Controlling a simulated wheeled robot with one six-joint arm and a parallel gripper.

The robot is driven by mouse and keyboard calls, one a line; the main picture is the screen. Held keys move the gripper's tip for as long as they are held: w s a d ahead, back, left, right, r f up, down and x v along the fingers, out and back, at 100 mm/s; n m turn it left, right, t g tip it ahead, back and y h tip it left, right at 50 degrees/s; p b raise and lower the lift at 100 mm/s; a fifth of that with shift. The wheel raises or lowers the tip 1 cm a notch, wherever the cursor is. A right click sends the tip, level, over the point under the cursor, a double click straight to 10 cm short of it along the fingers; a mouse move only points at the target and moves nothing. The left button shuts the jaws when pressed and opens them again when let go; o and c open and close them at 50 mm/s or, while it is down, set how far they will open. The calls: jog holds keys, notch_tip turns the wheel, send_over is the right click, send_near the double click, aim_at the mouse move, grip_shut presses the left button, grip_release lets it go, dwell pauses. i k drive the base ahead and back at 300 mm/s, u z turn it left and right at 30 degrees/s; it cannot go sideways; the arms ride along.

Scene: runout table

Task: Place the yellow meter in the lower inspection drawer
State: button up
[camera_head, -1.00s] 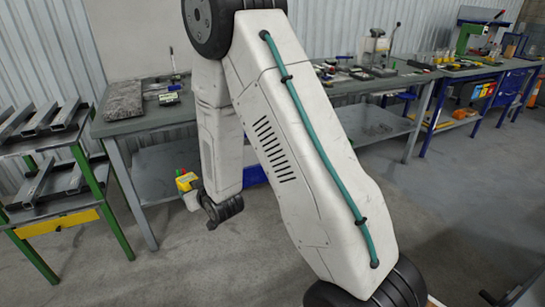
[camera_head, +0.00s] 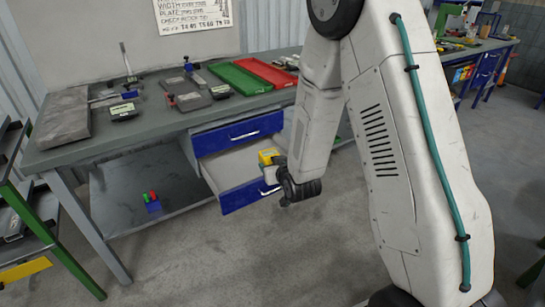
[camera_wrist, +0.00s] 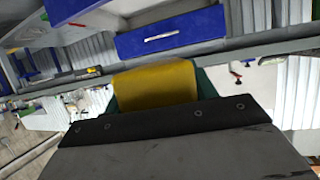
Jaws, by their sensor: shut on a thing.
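The yellow meter (camera_head: 268,156) is held at the end of my arm, and it also shows in the wrist view (camera_wrist: 155,84) with a dark green edge. My gripper (camera_head: 272,169) is shut on it; its fingers are mostly hidden in both views. The lower inspection drawer (camera_head: 243,193) is blue-fronted and pulled open under the bench, with a pale interior. The meter appears at the drawer's right side in the head view; its height above the drawer is hard to tell. The upper drawer (camera_head: 238,133) has a blue front and looks shut.
The bench top (camera_head: 150,137) holds a grey plate (camera_head: 62,118), several dark gauges, a green tray (camera_head: 240,78) and a red tray (camera_head: 268,72). A small red, green and blue item (camera_head: 152,202) sits on the lower shelf. A green-framed rack stands at left.

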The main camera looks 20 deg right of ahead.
aim_at(257, 165)
jog(key=u, duration=0.1)
jog(key=i, duration=1.15)
jog(key=u, duration=0.2)
